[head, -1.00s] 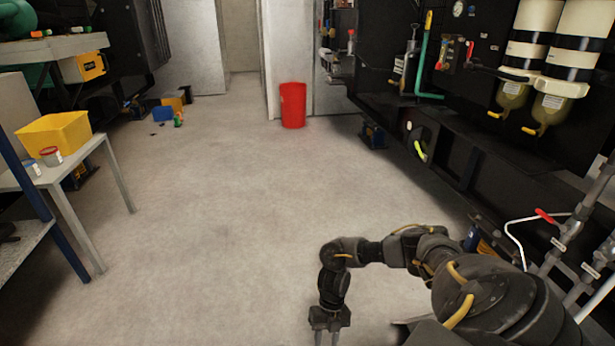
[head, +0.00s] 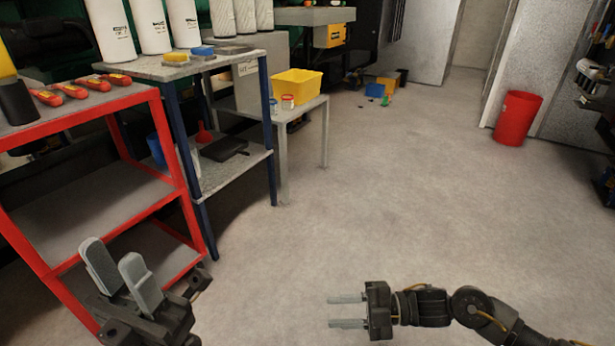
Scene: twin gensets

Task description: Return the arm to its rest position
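My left gripper (head: 122,277) is at the lower left of the head view, in front of the red shelf. Its two grey fingers stand apart with nothing between them. My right gripper (head: 334,311) is at the bottom centre, over bare floor. Its arm comes in from the lower right, and its two thin fingers point left, apart and empty.
A red shelf (head: 92,112) with red-handled tools stands at left, close to my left gripper. Beside it are a blue-legged grey table (head: 225,64) and a low table holding a yellow bin (head: 297,83). A red bucket (head: 517,118) stands at back right. The middle floor is clear.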

